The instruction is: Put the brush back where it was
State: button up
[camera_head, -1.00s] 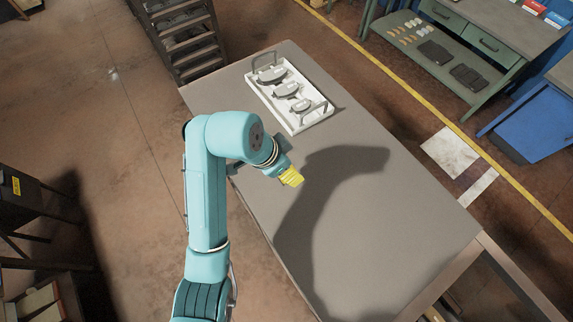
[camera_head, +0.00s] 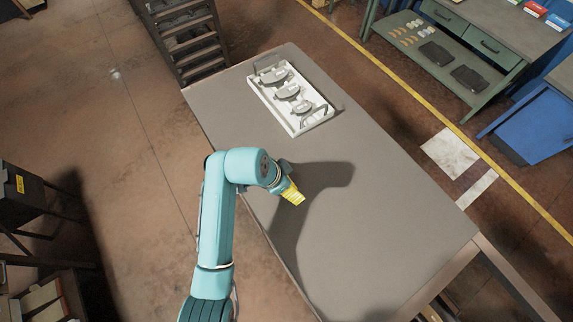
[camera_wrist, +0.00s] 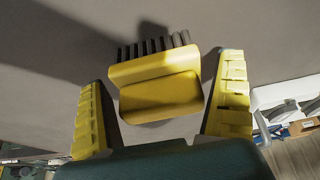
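The brush is yellow with a row of dark bristles. In the wrist view the brush (camera_wrist: 160,88) is between the two yellow fingers of my gripper (camera_wrist: 165,95), bristles pointing away from the palm. Narrow gaps seem to show at its sides, but it has travelled with the gripper, so I take it as held. In the head view my gripper (camera_head: 292,194) is over the left part of the grey table (camera_head: 400,220); its yellow end shows, and brush and fingers are hard to tell apart there. Its exact height above the table is unclear.
A white tray (camera_head: 316,123) with several grey brake shoes (camera_head: 288,91) lies at the far end of the table. It partly shows at the right of the wrist view (camera_wrist: 268,97). The middle and right of the table are clear. A green workbench (camera_head: 470,95) stands beyond, at upper right.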

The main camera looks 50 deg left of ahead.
jog(key=v, duration=1.2)
jog(key=shift+r, duration=0.15)
jog(key=w+d+r+t+y, duration=0.35)
jog(key=w+d+r, duration=0.25)
jog(key=w+r, duration=0.3)
jog(key=w+d+r+t, duration=0.6)
jog(key=d+r+t, duration=0.1)
jog(key=d+r, duration=0.55)
jog(key=s+d+r+t+h, duration=0.1)
jog(key=s+d+r+t, duration=0.2)
jog(key=d+r, duration=0.3)
jog(key=s+d+r+t+h, duration=0.2)
jog(key=d+r, duration=0.4)
jog(key=r, duration=0.3)
jog(key=shift+s+r+n+t, duration=0.3)
jog(key=shift+s+n+t, duration=0.1)
jog(key=shift+s+t, duration=0.55)
